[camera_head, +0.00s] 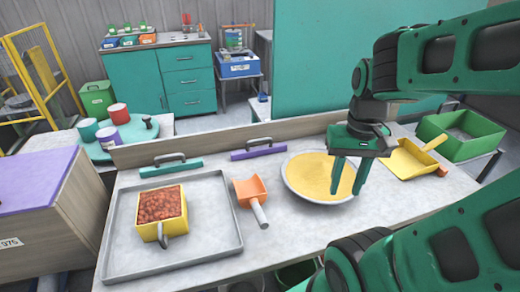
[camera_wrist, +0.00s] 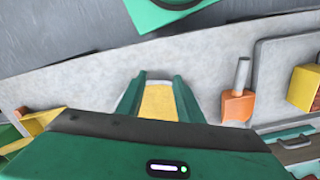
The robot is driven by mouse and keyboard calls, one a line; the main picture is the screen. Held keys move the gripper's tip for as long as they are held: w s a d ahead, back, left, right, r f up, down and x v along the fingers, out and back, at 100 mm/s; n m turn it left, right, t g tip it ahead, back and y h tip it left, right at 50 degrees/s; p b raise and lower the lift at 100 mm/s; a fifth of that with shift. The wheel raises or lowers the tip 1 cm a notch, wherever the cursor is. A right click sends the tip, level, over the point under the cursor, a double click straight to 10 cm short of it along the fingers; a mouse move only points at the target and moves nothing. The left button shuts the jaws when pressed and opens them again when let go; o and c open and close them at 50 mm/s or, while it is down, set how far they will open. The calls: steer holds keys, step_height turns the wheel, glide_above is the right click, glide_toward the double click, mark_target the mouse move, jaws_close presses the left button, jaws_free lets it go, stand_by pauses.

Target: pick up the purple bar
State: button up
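The purple bar (camera_head: 259,151) lies along the back edge of the worktop, left of the dish, with a grey arched handle on it. It does not show in the wrist view. My gripper (camera_head: 347,190) points down over the right part of the round dish (camera_head: 289,186) of yellow powder, to the right of the bar. Its two green fingers are apart with nothing held between them. In the wrist view my gripper (camera_wrist: 159,80) shows the dish of powder between its fingers.
A teal bar (camera_head: 171,169) with a handle lies left of the purple bar. An orange scoop (camera_head: 248,189) lies left of the dish. A grey tray (camera_head: 211,237) holds a yellow container (camera_head: 151,231) of red-brown bits. A yellow dustpan (camera_head: 409,161) and green crate (camera_head: 425,131) are right.

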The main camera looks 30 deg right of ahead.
steer(key=r, duration=0.1)
steer(key=m+t, duration=0.2)
steer(key=m, duration=1.2)
glide_toward(260, 140)
steer(key=shift+h, duration=0.3)
steer(key=shift+w+a+f, duration=0.1)
steer(key=shift+w+f, duration=0.15)
steer(key=shift+f, duration=1.2)
steer(key=shift+w+f, duration=0.25)
steer(key=shift+f, duration=1.2)
steer(key=shift+w+a+f, duration=0.1)
steer(key=shift+w+f, duration=0.2)
steer(key=shift+f, duration=1.15)
jaws_close()
